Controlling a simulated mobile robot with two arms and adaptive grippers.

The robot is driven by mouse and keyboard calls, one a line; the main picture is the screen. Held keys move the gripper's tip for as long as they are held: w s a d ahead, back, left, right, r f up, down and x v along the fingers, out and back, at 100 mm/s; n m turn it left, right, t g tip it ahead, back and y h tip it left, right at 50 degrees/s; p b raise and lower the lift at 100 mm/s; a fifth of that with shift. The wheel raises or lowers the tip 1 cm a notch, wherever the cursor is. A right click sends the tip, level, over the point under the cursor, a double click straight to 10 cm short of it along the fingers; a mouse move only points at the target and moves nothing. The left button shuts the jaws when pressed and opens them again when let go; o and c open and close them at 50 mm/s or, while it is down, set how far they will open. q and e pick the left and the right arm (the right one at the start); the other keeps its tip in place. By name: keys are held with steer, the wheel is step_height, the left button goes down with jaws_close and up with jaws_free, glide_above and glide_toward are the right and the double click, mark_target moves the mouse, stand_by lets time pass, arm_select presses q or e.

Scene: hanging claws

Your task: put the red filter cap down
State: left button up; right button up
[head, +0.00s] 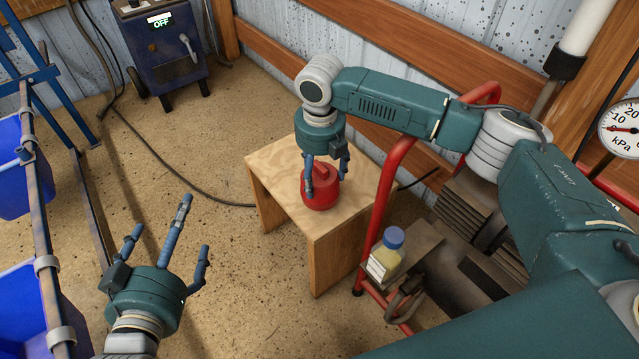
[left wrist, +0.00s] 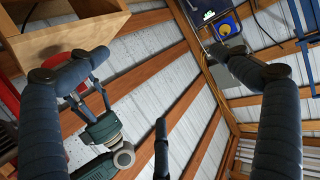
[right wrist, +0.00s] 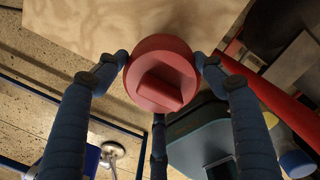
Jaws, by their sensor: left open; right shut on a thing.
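The red filter cap (head: 321,188) is a round red piece with a raised bar on top. In the head view it is at the top of the small plywood stand (head: 340,226); I cannot tell whether it touches the wood. My right gripper (head: 325,180) points down and is shut around the cap. In the right wrist view its fingers close on the cap (right wrist: 162,75) from the sides. My left gripper (head: 165,235) is open and empty, fingers up, over the floor at the lower left of the head view.
A red tube frame (head: 392,190) stands right of the plywood stand, with machinery and a bottle with a blue lid (head: 386,254) by it. A blue welder-like unit (head: 163,52) is at the back left. Blue bins (head: 25,305) hang at the left. Floor between is clear except for a cable.

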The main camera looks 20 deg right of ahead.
step_height(320, 180, down, 3)
steer(key=shift+f+b, duration=0.2)
steer(key=shift+b, duration=0.25)
arm_select(q)
step_height(320, 180, up, 6)
steer(key=w+d+t, duration=0.1)
steer(key=t, duration=0.2)
steer(key=shift+h, duration=0.4)
steer(key=shift+w+f, duration=0.1)
arm_select(e)
steer(key=shift+f, duration=0.1)
steer(key=o, duration=1.9)
arm_select(q)
steer(key=shift+f, duration=0.35)
